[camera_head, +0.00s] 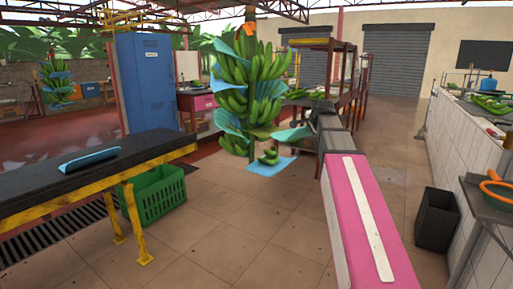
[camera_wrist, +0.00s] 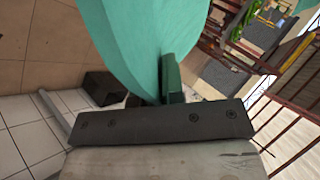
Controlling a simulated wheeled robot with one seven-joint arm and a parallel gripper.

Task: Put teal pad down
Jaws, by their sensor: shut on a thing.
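In the wrist view a curved teal pad (camera_wrist: 150,38) fills the upper middle. My gripper (camera_wrist: 170,88) is shut on its lower edge, with one dark green finger showing against the pad. In the head view a teal sheet (camera_head: 291,134) juts out on the right side of the hanging banana bunch (camera_head: 247,90), near the end of my arm; I cannot tell if it touches the bunch. The gripper itself is not clear there. Other teal pads show between the green hands of the bunch.
A black table (camera_head: 60,188) with yellow legs stands at left, bearing a folded blue pad (camera_head: 90,159). A green crate (camera_head: 158,194) is beside it. A light blue sheet (camera_head: 262,171) with green bananas lies below the bunch. A dark bin (camera_head: 437,220) stands right. Tiled floor between is clear.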

